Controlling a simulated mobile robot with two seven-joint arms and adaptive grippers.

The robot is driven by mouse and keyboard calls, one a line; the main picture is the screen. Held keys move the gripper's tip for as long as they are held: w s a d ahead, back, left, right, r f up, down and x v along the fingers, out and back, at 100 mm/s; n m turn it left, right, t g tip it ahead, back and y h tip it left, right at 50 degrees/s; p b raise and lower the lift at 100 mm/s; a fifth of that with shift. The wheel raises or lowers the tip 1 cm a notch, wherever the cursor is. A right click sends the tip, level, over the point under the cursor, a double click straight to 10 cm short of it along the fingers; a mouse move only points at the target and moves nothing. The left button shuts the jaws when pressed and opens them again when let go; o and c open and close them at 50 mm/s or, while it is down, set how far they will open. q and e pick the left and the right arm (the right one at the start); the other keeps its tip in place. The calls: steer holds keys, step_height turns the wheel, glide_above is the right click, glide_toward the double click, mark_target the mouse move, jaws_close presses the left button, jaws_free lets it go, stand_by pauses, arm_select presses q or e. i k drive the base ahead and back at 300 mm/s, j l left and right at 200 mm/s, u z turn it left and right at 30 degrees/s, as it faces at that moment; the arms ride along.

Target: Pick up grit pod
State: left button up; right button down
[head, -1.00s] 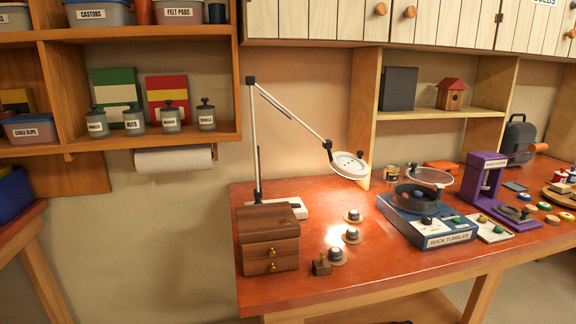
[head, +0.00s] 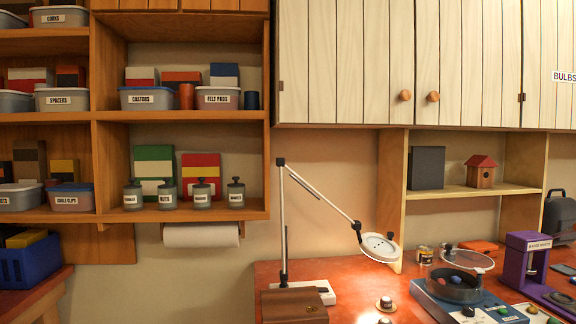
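A small pod with a dark body and pale top (head: 385,304) sits on a tan disc on the red-brown workbench (head: 345,281), left of the blue rock tumbler (head: 452,300). Part of a second, similar pod (head: 385,320) shows at the bottom edge of the head view. No grit label is readable, so I cannot tell whether either is the grit pod. The tumbler's drum holds coloured pieces, with its clear lid raised. Neither of my grippers is in view.
A magnifier lamp (head: 380,247) arches over the bench from its white base. A wooden drawer box (head: 293,306) stands at the bench's left. A purple press (head: 524,262) stands at right. Shelves with labelled tubs (head: 149,98) and white cabinets (head: 345,60) are above.

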mark_target(386, 301)
steer(key=i+l, duration=0.1)
steer(key=l, duration=0.4)
steer(key=i+l, duration=0.1)
steer(key=l, duration=0.4)
steer(key=i+l, duration=0.15)
steer(key=l, duration=0.35)
steer(key=i+l, duration=0.1)
steer(key=l, duration=0.4)
